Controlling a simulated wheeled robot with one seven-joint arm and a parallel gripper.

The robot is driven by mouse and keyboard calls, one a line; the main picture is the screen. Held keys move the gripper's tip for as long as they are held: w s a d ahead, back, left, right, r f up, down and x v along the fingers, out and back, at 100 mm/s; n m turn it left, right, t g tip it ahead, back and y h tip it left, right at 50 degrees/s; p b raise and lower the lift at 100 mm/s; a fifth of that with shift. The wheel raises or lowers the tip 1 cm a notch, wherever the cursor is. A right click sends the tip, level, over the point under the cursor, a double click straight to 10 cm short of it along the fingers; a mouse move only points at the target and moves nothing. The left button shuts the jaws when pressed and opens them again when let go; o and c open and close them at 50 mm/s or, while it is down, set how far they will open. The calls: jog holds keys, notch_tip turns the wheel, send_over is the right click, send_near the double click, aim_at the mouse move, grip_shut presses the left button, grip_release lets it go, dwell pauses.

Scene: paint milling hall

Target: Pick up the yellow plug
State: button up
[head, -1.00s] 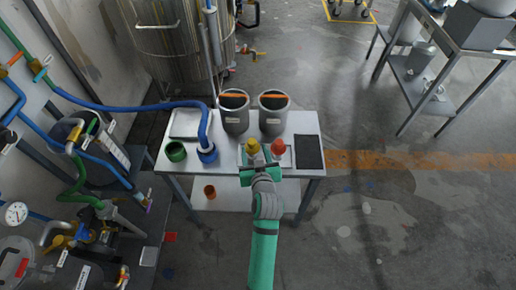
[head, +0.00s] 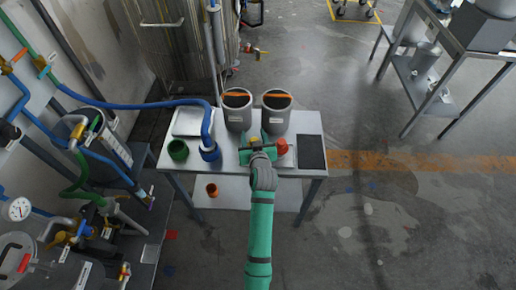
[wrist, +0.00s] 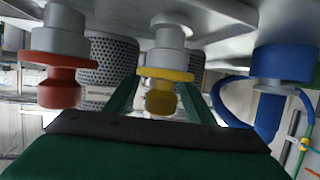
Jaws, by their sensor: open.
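The yellow plug (wrist: 160,97) has a yellow knob and flange on a grey body. The wrist view shows it upside down, the table surface at the top. My gripper (wrist: 158,104) is open, its two green fingers on either side of the yellow plug in that view. I cannot tell whether either finger touches it. In the head view my gripper (head: 259,141) is over the plug's place on the table and hides it. The red plug (head: 281,147) stands just right of my gripper; it also shows at the left of the wrist view (wrist: 60,88).
The table (head: 231,175) also bears two grey containers (head: 237,110) behind my gripper, a blue hose fitting (head: 210,153), a green ring-like cup (head: 178,150) and a dark mat (head: 311,152). An orange cup (head: 212,190) is on the lower shelf. Open floor lies right.

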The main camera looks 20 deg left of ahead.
jog(key=c, duration=1.2)
jog(key=shift+c, duration=0.2)
jog(key=shift+r, duration=0.1)
